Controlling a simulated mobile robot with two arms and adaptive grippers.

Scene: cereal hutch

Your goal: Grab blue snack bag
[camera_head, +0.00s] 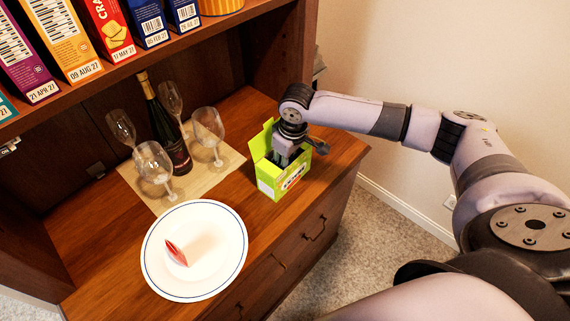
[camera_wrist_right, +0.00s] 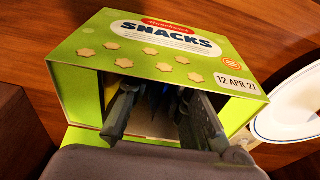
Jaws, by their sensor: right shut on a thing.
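A green snack box (camera_head: 288,170) stands open on the hutch counter, and its labelled side fills much of the right wrist view (camera_wrist_right: 160,48). My right gripper (camera_head: 285,158) reaches down into the box. In the right wrist view its two fingers (camera_wrist_right: 160,115) are inside the opening, shut on a dark bluish thing between them, the blue snack bag (camera_wrist_right: 157,98). Most of the bag is hidden by the fingers and the shade in the box. My left gripper is not in view.
A white plate (camera_head: 215,267) with a blue rim holds a small red packet (camera_head: 176,254). A dark bottle (camera_head: 168,135) and several wine glasses (camera_head: 207,127) stand on a mat left of the box. Boxes (camera_head: 108,28) line the shelf above.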

